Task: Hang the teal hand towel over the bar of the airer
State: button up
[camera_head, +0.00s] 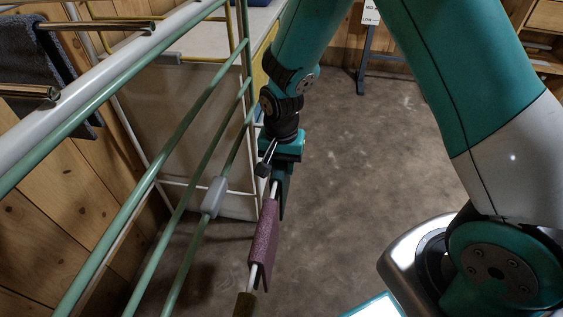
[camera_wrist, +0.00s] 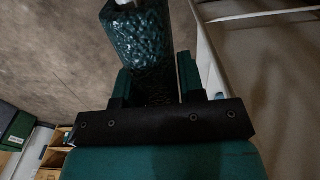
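The teal hand towel (camera_wrist: 143,40) shows in the wrist view as a dark, textured fold running down between the fingers. In the head view a narrow dark teal strip (camera_head: 284,195), probably this towel, shows just below my gripper (camera_head: 277,165). In the wrist view my gripper's fingers (camera_wrist: 156,82) stand apart on either side of the towel. Whether they press on it cannot be told. A pale rod end (camera_wrist: 125,3) shows at the towel's far edge. The airer's green bars (camera_head: 185,195) run along the left of the head view.
A maroon cloth (camera_head: 264,235) hangs over a pale rod close to my gripper. A grey clip (camera_head: 213,197) sits on a green bar. A dark grey cloth (camera_head: 40,60) hangs at the upper left. The brown floor (camera_head: 385,150) to the right looks clear.

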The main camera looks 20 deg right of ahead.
jog(key=c, duration=0.4)
jog(key=o, duration=0.3)
jog(key=shift+c, duration=0.8)
notch_tip(320, 180, up, 20)
jog(key=p, duration=1.8)
jog(key=shift+f, duration=0.2)
